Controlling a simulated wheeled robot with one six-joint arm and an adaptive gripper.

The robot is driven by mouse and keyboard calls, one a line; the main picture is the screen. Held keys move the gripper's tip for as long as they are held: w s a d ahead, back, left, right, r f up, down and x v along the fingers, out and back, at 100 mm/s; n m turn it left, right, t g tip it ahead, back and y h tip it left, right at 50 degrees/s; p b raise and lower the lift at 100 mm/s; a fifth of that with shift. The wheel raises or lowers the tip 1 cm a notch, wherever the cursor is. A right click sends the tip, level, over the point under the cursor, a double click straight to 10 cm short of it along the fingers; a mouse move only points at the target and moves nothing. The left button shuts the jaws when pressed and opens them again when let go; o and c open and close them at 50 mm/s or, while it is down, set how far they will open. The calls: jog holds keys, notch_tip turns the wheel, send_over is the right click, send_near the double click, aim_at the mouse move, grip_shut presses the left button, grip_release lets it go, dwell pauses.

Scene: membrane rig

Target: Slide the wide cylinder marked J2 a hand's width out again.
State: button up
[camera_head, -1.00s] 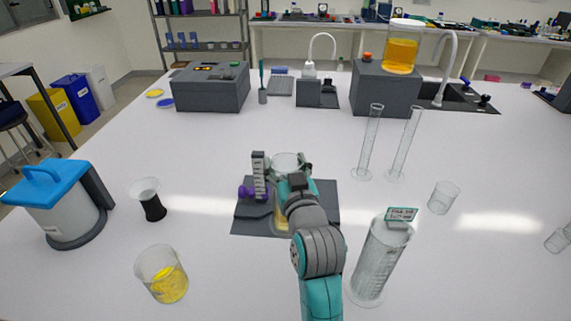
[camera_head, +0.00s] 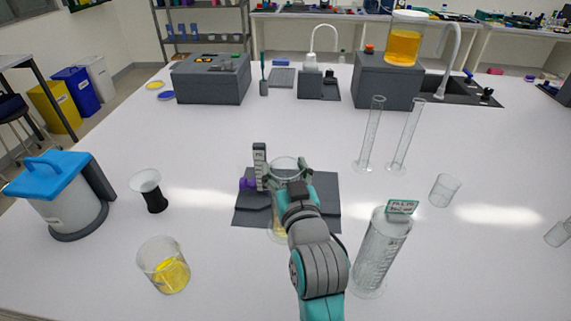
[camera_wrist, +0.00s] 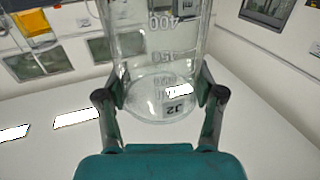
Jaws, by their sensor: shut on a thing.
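My gripper (camera_head: 286,174) is shut on the wide clear glass cylinder (camera_head: 285,163) at the middle of the table, with a finger on each side of it. The wrist view shows the cylinder (camera_wrist: 155,55) between the fingertips, with a J2 tag, white graduations and a round glass edge. Beside it, on a dark mat (camera_head: 323,205), is a grey stand (camera_head: 260,165) with an upright label plate and a purple knob (camera_head: 246,184). Yellowish glass (camera_head: 277,230) shows below the cylinder, near the mat's front edge. My arm hides much of the lower part; I cannot tell whether its base touches.
A tall labelled graduated vessel (camera_head: 378,252) stands close right of my arm. A beaker of yellow pieces (camera_head: 165,268), a black-based glass (camera_head: 151,190) and a blue-lidded canister (camera_head: 68,200) stand left. Two thin cylinders (camera_head: 370,138) stand back right.

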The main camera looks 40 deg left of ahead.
jog(key=shift+s+d, duration=0.4)
jog(key=shift+s, duration=0.3)
jog(key=shift+s+d, duration=0.45)
jog(key=shift+s, duration=0.25)
jog(key=shift+s+d, duration=0.45)
jog(key=shift+s, duration=0.3)
jog(key=shift+s+d, duration=0.45)
jog(key=shift+s, duration=0.25)
jog(key=o, duration=1.6)
send_near(278, 182)
jog(key=shift+s+d, duration=0.25)
jog(key=shift+d, duration=0.05)
